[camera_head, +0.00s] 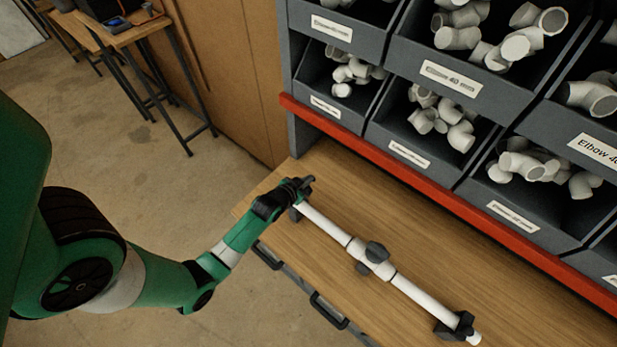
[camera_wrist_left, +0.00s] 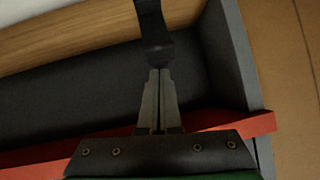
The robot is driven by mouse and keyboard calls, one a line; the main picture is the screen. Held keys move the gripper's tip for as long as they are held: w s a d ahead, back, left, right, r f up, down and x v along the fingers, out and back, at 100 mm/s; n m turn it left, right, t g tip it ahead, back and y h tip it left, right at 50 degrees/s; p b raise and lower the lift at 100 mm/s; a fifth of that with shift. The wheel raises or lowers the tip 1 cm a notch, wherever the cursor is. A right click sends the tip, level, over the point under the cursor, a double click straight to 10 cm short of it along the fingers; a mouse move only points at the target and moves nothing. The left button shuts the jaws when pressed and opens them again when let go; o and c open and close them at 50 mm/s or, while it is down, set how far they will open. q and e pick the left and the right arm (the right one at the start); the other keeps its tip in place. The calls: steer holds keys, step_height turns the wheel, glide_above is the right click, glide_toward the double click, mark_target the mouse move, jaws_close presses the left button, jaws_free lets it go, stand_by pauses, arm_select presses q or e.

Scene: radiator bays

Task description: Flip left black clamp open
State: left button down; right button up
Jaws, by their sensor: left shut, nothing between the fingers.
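A white pipe assembly (camera_head: 328,227) lies diagonally on the wooden bench. The left black clamp (camera_head: 295,214) is at its far left end, mostly hidden by my left gripper (camera_head: 306,184). A dark part sits at the middle joint (camera_head: 376,252), and another black clamp (camera_head: 455,325) holds the near right end. In the left wrist view, my left gripper's fingers (camera_wrist_left: 160,73) are shut and empty. A black curved part (camera_wrist_left: 154,32), seemingly the left clamp's arm, stands right at the fingertips; I cannot tell whether they touch. My right gripper is out of view.
Grey bins (camera_head: 383,138) of white pipe fittings stand behind a red rail (camera_head: 440,195) at the bench's back. The wooden bench top (camera_head: 340,190) is otherwise clear. Black handles (camera_head: 328,310) line its front edge. A small table (camera_head: 140,32) stands far left.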

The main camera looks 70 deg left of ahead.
arm_select(q)
steer(key=r+p, duration=0.3)
steer(key=d+r+p, duration=0.1)
steer(key=r+p, duration=0.1)
steer(key=shift+s+r, duration=0.1)
steer(key=shift+s, duration=0.15)
steer(key=v, duration=0.9)
